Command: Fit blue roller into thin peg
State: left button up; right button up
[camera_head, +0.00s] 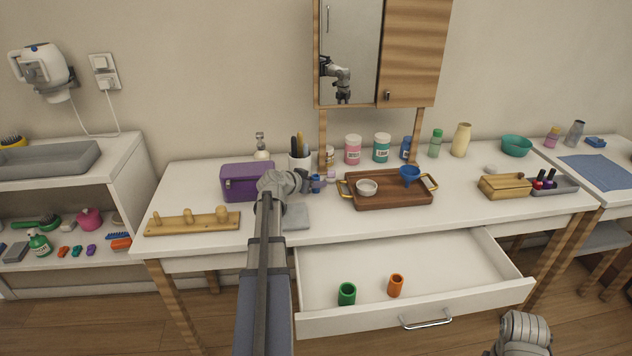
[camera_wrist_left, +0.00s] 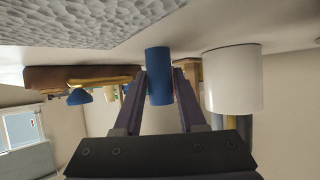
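The blue roller (camera_head: 317,184) is at the tip of my left gripper (camera_head: 309,182), near the back of the white table. In the left wrist view the roller (camera_wrist_left: 159,76) is between the two fingers, which seem to press on both its sides. I cannot tell whether the roller touches the table. The wooden peg board (camera_head: 205,227) lies at the table's left, with bare pegs of differing thickness. The thin peg (camera_head: 157,218) seems to be the leftmost one. My right gripper is out of view; only part of that arm shows at bottom right.
A purple box (camera_head: 246,182) stands between the board and my left gripper. A white cup (camera_head: 299,161) with dark-handled items stands behind. A brown tray (camera_head: 395,202) is to the right. The open drawer (camera_head: 455,270) holds a green roller (camera_head: 347,294) and an orange roller (camera_head: 396,286).

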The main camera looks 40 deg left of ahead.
pick_arm(q)
jog(key=shift+o, duration=1.3)
jog(key=shift+s+d+f, duration=0.4)
jog(key=shift+d+f, duration=0.1)
jog(key=shift+d, duration=0.1)
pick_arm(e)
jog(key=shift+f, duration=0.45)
pick_arm(q)
jog(key=shift+r, duration=0.1)
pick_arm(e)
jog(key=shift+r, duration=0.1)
pick_arm(q)
jog(key=shift+r+p, duration=0.2)
jog(key=shift+p, duration=0.1)
jog(key=shift+w+a+r+p, duration=0.15)
jog(key=shift+r+p, duration=0.15)
jog(key=shift+p, duration=0.2)
jog(key=p+v, duration=0.2)
jog(key=v, duration=0.1)
jog(key=p+v, duration=0.1)
jog(key=v, duration=0.3)
jog(key=p+v, duration=0.2)
jog(key=v, duration=0.2)
jog(key=shift+a+r+p, duration=0.25)
jog(key=shift+a+p, duration=0.1)
jog(key=shift+a, duration=0.05)
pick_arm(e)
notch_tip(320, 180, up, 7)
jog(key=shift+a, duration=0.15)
